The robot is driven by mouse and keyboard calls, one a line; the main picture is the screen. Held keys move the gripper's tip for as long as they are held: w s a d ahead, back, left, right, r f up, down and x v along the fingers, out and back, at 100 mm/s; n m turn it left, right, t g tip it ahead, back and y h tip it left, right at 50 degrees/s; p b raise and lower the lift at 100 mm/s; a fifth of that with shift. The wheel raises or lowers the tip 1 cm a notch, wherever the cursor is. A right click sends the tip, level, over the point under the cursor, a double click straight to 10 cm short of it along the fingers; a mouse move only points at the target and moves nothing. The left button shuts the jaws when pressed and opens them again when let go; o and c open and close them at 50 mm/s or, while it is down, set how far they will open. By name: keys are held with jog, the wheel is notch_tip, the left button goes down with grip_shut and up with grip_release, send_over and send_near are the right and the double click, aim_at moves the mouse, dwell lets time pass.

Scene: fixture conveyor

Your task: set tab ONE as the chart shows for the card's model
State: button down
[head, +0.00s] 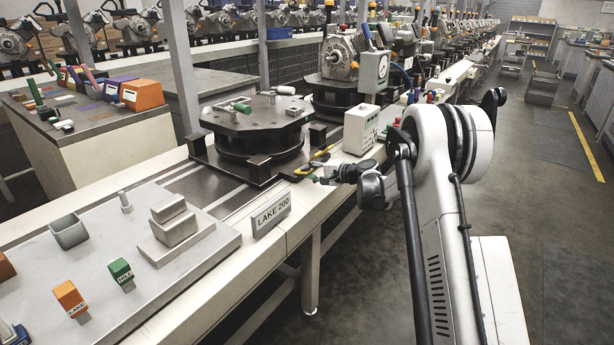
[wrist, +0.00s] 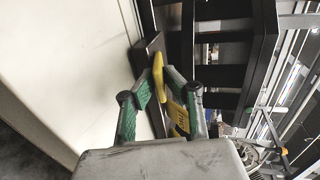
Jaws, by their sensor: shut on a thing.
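The card (head: 271,215) reads "LAKE 200" and stands upright on the front ledge of the conveyor. The fixture (head: 258,125) is a dark plate on a round black base. Yellow tabs (head: 304,169) stick out at its near right corner; I cannot read which is ONE. My gripper (head: 322,175) is beside this corner. In the wrist view its green-padded fingers (wrist: 157,84) are shut on a yellow tab (wrist: 158,70), and a second yellow piece (wrist: 181,118) with dark marks lies by the right finger. I cannot make out a readable chart.
A white box (head: 360,130) with small unreadable marks stands just beyond my gripper. A grey tray (head: 205,245) at the front left bears blocks, including an orange one (head: 70,299) and a green one (head: 121,274). The aisle on the right is clear.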

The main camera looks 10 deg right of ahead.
jog(key=shift+f+t+y+b, duration=0.3)
jog(key=shift+t+y+b, duration=0.15)
jog(key=shift+t+y, duration=0.05)
jog(key=c, duration=1.8)
grip_release()
jog(key=shift+c, duration=0.2)
jog(key=v, duration=1.2)
